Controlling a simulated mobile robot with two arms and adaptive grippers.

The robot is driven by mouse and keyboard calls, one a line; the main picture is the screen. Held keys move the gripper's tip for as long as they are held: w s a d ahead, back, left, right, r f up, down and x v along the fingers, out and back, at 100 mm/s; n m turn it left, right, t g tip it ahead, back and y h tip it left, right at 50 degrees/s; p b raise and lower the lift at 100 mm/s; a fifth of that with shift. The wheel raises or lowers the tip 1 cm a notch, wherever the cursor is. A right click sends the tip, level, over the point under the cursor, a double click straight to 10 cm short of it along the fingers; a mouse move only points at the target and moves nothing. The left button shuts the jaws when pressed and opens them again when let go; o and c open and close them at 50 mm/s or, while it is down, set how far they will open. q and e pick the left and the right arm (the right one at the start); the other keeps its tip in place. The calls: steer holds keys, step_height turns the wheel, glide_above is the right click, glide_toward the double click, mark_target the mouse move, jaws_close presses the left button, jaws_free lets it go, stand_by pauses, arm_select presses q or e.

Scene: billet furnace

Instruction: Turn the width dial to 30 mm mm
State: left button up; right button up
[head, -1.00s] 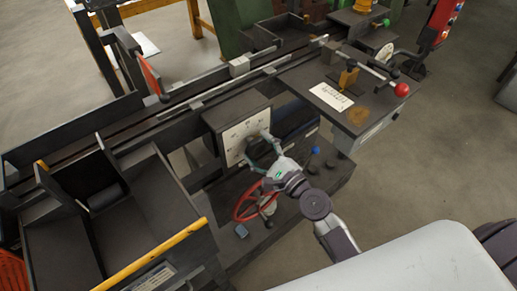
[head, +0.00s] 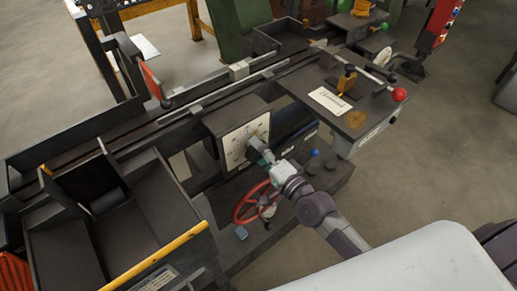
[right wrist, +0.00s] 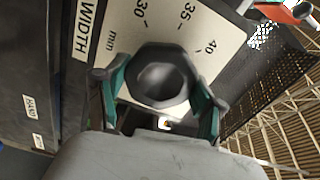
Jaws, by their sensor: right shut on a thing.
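The width dial's pale face plate (head: 236,146) is on the front of a dark box on the machine. The right wrist view shows its plate (right wrist: 125,38) close up, with the word WIDTH, mm and the marks 30, 35 and 40. The dial's dark round knob (right wrist: 162,78) sits in the middle of that view. My right gripper (head: 260,152) is at the plate, its green fingers (right wrist: 160,92) on both sides of the knob and shut on it. I cannot make out which mark the knob points to. My left gripper is not in view.
A red handwheel (head: 251,203) is below the dial, close to my right arm. A lever with a red ball (head: 399,95) stands at the right of the machine. A yellow rail (head: 155,256) runs at the front left. Grey floor is clear at the right.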

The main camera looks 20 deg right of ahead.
steer(key=n+p, duration=0.1)
steer(key=n, duration=0.3)
steer(key=shift+r+n+p, duration=0.1)
steer(key=shift+n+p, duration=0.2)
steer(key=shift+p, duration=0.05)
steer(key=n+p, duration=0.1)
steer(key=n, duration=0.3)
steer(key=shift+n+p, duration=0.3)
steer(key=shift+p, duration=0.1)
steer(key=n+p, duration=0.1)
steer(key=n, duration=0.3)
steer(key=shift+a+n, duration=0.1)
steer(key=shift+n, duration=0.2)
steer(key=n+p, duration=0.1)
steer(key=n, duration=0.3)
steer(key=shift+s, duration=0.1)
steer(key=n, duration=0.4)
steer(key=shift+a+p, duration=0.1)
steer(key=shift+p, duration=0.2)
steer(key=n, duration=0.4)
steer(key=shift+f+n, duration=0.2)
steer(key=shift+n, duration=0.1)
steer(key=n+b, duration=0.1)
steer(key=n, duration=0.2)
steer(key=shift+n, duration=0.3)
steer(key=shift+n+b, duration=0.55)
steer(key=shift+n, duration=1.55)
